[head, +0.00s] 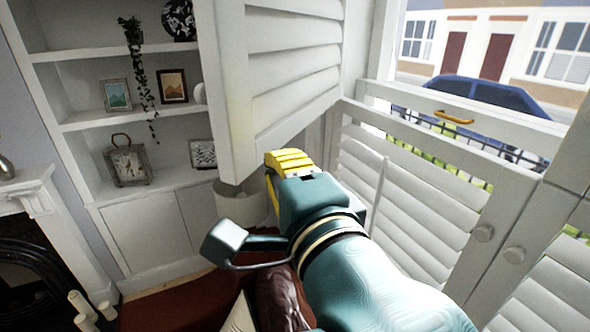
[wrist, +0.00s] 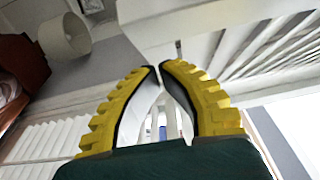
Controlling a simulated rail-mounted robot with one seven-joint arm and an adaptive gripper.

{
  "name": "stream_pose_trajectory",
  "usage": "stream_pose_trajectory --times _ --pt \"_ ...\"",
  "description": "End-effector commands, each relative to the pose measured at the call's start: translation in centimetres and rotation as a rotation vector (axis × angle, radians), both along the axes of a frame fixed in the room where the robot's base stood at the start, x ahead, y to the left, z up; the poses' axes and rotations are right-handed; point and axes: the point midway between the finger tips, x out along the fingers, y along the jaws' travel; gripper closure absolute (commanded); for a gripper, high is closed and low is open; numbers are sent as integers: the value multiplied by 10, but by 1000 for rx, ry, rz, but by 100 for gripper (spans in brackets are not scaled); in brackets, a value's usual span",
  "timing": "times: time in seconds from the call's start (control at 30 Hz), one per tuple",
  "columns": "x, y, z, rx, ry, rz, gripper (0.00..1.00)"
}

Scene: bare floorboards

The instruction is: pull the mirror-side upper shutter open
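A white louvred upper shutter (head: 290,75) stands swung into the room at upper centre in the head view, leaving the upper window behind it uncovered. My gripper (head: 290,160), with yellow ribbed fingers, is by its lower edge. In the wrist view, the fingertips of my gripper (wrist: 159,66) come together with hardly a gap and nothing visible gripped between them. A white panel (wrist: 185,25), apparently the shutter, lies just past the tips; I cannot tell whether they touch it. No mirror is in view.
Lower louvred shutters (head: 400,195) with round knobs (head: 483,233) stand closed below the window at right. A brass handle (head: 455,117) is on the window frame. Shelves (head: 90,122) with frames and a clock (head: 128,162) stand at left, beside a fireplace (head: 30,255).

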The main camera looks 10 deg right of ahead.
Motion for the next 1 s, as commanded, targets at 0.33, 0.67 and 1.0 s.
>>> stream_pose_trajectory --times 0.33,0.67,1.0 --pt "10 17 -1 0 1 -1 100" --pt "12 22 -1 0 2 -9 100" --pt "42 71 1 -2 6 -141 100"
